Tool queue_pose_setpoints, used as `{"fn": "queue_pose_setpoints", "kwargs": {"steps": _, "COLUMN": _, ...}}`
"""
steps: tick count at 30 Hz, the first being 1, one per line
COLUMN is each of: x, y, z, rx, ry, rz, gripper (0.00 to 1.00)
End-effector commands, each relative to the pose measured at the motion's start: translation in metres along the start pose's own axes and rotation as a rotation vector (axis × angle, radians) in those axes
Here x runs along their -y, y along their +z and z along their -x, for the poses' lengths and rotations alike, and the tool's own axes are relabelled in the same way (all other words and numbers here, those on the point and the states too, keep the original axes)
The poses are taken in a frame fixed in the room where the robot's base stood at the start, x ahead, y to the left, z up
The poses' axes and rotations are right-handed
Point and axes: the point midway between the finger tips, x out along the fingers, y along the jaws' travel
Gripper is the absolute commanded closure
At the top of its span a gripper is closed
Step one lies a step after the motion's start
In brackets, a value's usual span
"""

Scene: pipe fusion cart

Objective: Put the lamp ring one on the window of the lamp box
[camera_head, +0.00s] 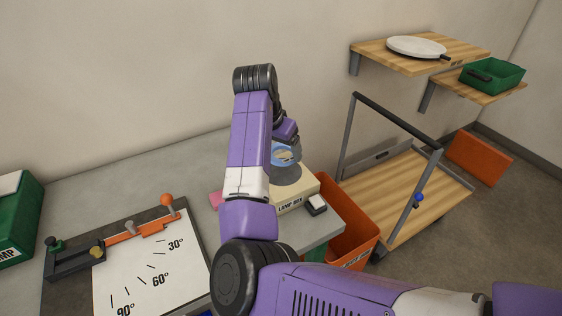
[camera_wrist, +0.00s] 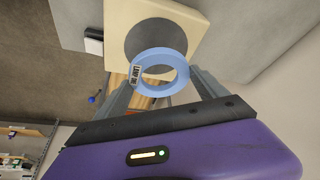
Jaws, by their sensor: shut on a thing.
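The lamp ring one is a light blue ring with a small white label, clearest in the wrist view (camera_wrist: 178,56). My gripper (camera_wrist: 165,84) is shut on it, with a grey finger on each side. The lamp box is cream, labelled "LAMP BOX" in the head view (camera_head: 302,196), and it also shows in the wrist view (camera_wrist: 192,18). Its window is a dark grey disc (camera_wrist: 148,32) on the box face. In the wrist view the ring overlaps the window's lower right part; I cannot tell whether they touch. In the head view my arm hides part of the box.
A small black and white block (camera_head: 316,204) lies right of the box near the table edge. An orange bin (camera_head: 345,215) stands beyond that edge. An angle board (camera_head: 140,275) lies at left. A cart (camera_head: 410,190) and shelves (camera_head: 455,50) stand at right.

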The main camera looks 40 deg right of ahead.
Motion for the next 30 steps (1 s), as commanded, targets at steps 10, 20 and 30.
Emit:
{"fn": "queue_pose_setpoints", "kwargs": {"steps": 10, "x": 0.0, "y": 0.011, "z": -0.025, "rx": 0.0, "ry": 0.001, "rz": 0.002, "gripper": 0.58}}
{"fn": "queue_pose_setpoints", "kwargs": {"steps": 20, "x": 0.001, "y": 0.022, "z": -0.054, "rx": -0.001, "ry": -0.001, "rz": 0.0, "gripper": 0.58}}
{"fn": "queue_pose_setpoints", "kwargs": {"steps": 30, "x": 0.0, "y": 0.023, "z": -0.057, "rx": -0.001, "ry": 0.0, "rz": -0.001, "gripper": 0.11}}
